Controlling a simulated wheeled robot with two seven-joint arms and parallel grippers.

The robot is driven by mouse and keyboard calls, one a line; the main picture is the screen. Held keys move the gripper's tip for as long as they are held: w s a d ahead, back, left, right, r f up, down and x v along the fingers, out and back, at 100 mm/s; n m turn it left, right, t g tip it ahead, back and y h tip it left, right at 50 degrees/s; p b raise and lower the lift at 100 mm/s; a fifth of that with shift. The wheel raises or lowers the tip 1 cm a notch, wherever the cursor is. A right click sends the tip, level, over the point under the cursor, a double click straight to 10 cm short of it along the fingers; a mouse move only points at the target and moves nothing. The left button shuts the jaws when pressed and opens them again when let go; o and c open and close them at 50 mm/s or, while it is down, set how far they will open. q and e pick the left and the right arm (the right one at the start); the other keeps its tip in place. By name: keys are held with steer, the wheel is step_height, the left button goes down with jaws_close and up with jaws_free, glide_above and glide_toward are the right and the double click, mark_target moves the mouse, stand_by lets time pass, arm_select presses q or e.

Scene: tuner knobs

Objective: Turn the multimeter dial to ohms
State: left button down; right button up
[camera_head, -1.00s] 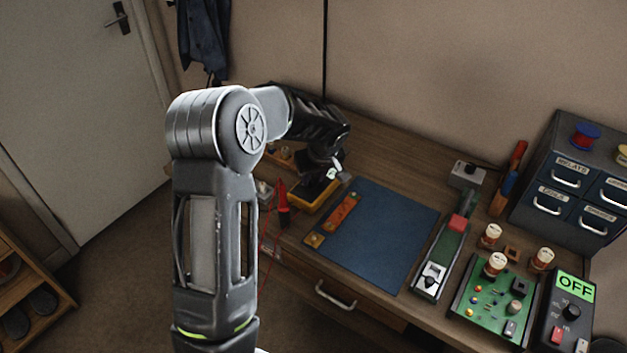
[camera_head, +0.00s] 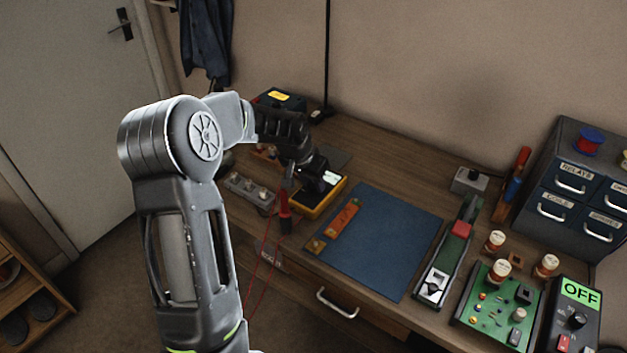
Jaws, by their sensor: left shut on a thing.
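The multimeter (camera_head: 328,201) is a dark device with a yellow rim, lying on the bench left of the blue mat. My left gripper (camera_head: 309,190) is over it, pointing down, and is shut. The dial is hidden under the gripper; the fingers appear to be closed on it. I cannot read the dial's setting or any marking at this size. A red probe (camera_head: 285,215) stands beside the multimeter, with thin red leads hanging over the bench's front edge. My right gripper is not in view.
The blue mat (camera_head: 385,245) has an orange strip (camera_head: 342,217) at its left edge. A panel with several knobs (camera_head: 248,190) is left of the probe. A slider unit (camera_head: 440,270), a green circuit board (camera_head: 497,308) and a box reading OFF (camera_head: 579,293) stand at right.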

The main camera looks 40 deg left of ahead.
arm_select(q)
steer(key=m+h, duration=0.1)
steer(key=m, duration=0.1)
steer(key=shift+a+f+m+b, duration=0.1)
steer(key=shift+a+m+b, duration=0.05)
steer(key=shift+m+b, duration=0.2)
steer(key=m, duration=0.2)
steer(key=m+h+b, duration=0.1)
steer(key=shift+a+m+g+h, duration=0.1)
steer(key=shift+m+g+h, duration=0.2)
steer(key=shift+m, duration=0.05)
steer(key=m+g+h, duration=0.1)
steer(key=m, duration=0.3)
steer(key=shift+w+m+b, duration=0.1)
steer(key=shift+m+b, duration=0.2)
steer(key=shift+b, duration=0.1)
steer(key=c, duration=1.1)
jaws_free()
steer(key=v, duration=0.8)
steer(key=shift+w+a+b, duration=0.1)
steer(key=shift+b, duration=0.3)
